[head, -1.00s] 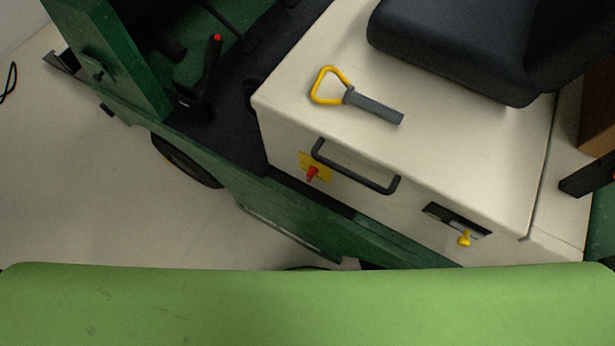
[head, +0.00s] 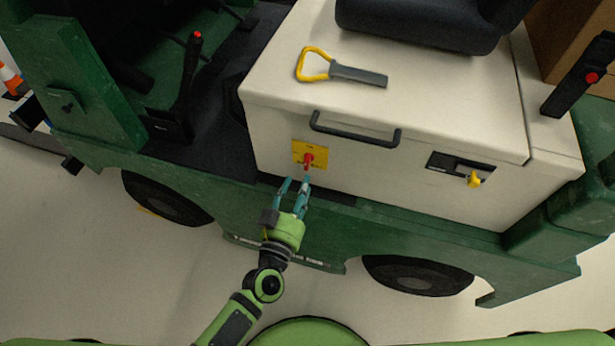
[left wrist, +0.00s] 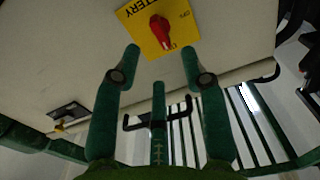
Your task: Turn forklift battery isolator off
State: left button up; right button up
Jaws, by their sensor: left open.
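The battery isolator is a red rotary knob (head: 308,160) on a yellow plate (head: 298,147), on the side of the forklift's cream battery cover (head: 255,125). In the left wrist view the red knob (left wrist: 161,32) shows close up on the yellow plate (left wrist: 150,46), with ON and OFF lettering; its handle lies along the plate towards ON. My left gripper (head: 297,182) is open and empty just below the knob in the head view. Its fingers (left wrist: 160,58) point at the plate, with the knob beyond the tips and apparently untouched. My right gripper is out of view.
A yellow lever (head: 474,180) sits in a dark slot further right. A yellow-handled grey tool (head: 345,73) lies on top. The green chassis (head: 350,215) and wheels stand below.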

aim_at(308, 166)
pick_arm(q)
jog(key=x, duration=0.5)
jog(key=shift+w+d+f, duration=0.1)
jog(key=shift+w+d, duration=0.1)
jog(key=shift+w, duration=0.1)
jog(key=shift+w+d, duration=0.1)
jog(key=shift+w, duration=0.3)
grip_shut()
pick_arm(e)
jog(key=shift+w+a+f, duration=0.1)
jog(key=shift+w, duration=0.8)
